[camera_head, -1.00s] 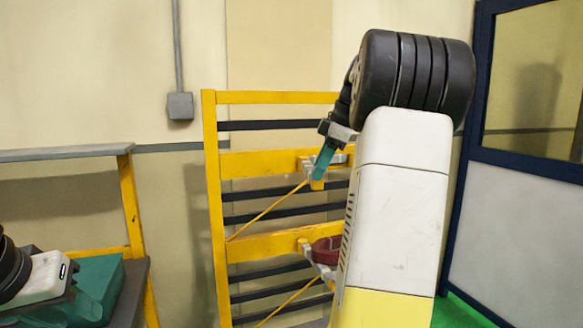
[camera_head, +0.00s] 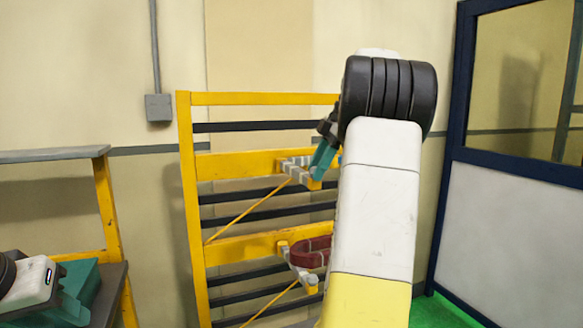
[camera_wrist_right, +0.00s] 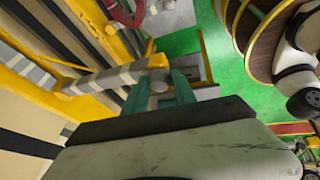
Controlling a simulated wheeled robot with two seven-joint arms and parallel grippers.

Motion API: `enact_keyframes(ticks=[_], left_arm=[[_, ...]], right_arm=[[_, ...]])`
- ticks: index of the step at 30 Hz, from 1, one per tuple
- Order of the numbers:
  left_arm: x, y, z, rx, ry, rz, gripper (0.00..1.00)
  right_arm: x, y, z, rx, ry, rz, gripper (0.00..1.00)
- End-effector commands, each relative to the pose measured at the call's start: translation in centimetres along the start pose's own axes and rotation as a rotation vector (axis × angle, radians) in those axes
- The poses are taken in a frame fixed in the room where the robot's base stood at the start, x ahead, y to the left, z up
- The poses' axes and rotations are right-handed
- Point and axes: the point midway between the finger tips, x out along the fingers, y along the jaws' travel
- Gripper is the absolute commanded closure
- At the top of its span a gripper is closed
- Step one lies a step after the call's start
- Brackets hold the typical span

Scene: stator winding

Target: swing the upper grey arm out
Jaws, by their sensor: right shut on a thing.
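The upper grey arm (camera_head: 296,168) sticks out from the upper yellow crossbar of the rack and has a yellow end piece. It also shows in the right wrist view (camera_wrist_right: 115,77), grey with lighter bands. My right gripper (camera_head: 322,160) is shut on the arm near its outer end. Its two teal fingers (camera_wrist_right: 168,90) stand either side of the end in the wrist view. My own white and black right arm hides part of the rack behind it. My left gripper (camera_head: 75,298) shows partly at the lower left, and its jaw state is unclear.
The yellow rack (camera_head: 187,210) stands against the wall. A lower grey arm (camera_head: 303,275) on it bears a dark red ring (camera_head: 310,252). A bench (camera_head: 108,200) is at the left and a blue-framed partition (camera_head: 447,200) at the right. Green floor shows between.

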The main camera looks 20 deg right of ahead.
Motion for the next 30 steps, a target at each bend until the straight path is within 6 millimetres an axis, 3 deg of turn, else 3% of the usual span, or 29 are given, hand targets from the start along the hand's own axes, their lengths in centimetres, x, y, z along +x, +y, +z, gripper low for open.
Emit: enact_keyframes(ticks=[1, 2, 5, 17, 30], left_arm=[[0.0, 0.0, 0.0, 0.000, 0.000, 0.000, 0.64], [0.0, 0.0, 0.0, 0.000, 0.000, 0.000, 0.64], [0.0, 0.0, 0.0, 0.000, 0.000, 0.000, 0.64], [0.0, 0.0, 0.0, 0.000, 0.000, 0.000, 0.64], [0.0, 0.0, 0.0, 0.000, 0.000, 0.000, 0.64]], right_arm=[[-0.2, 0.1, 0.5, 0.006, -0.010, 0.009, 1.00], [-0.2, 0.1, 0.5, 0.007, -0.011, 0.010, 0.64], [-0.2, 0.1, 0.4, 0.007, -0.010, 0.009, 0.47], [-0.9, 0.1, 0.3, 0.005, -0.006, 0.007, 0.47], [-7.2, 0.1, 0.4, 0.007, -0.008, 0.008, 0.47]])
